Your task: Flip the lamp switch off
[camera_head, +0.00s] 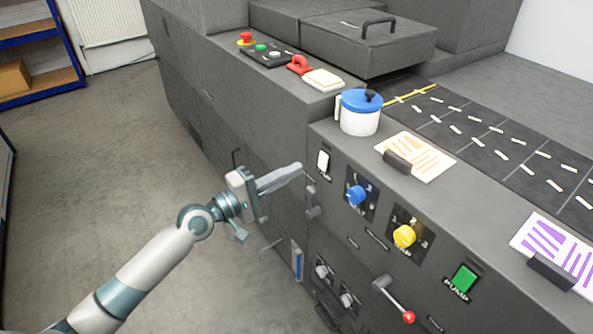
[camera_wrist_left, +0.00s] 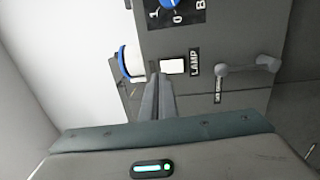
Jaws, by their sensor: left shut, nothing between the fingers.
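The lamp switch (camera_head: 323,162) is a white rocker on a black plate, on the front face of the grey machine at its upper left. In the left wrist view the white rocker (camera_wrist_left: 172,66) sits beside the label LAMP. My left gripper (camera_head: 299,168) is shut and empty, its fingertips pointing at the panel just left of the switch. In the left wrist view its fingers (camera_wrist_left: 160,80) reach close to the rocker's lower edge; I cannot tell whether they touch it. My right gripper is not in view.
A blue knob (camera_head: 355,194), a yellow knob (camera_head: 404,236), a green button (camera_head: 464,278) and a red-tipped lever (camera_head: 408,316) share the panel. A blue-lidded white pot (camera_head: 360,112) stands above the switch. A grey handle (camera_head: 312,202) juts out below it. The floor at left is clear.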

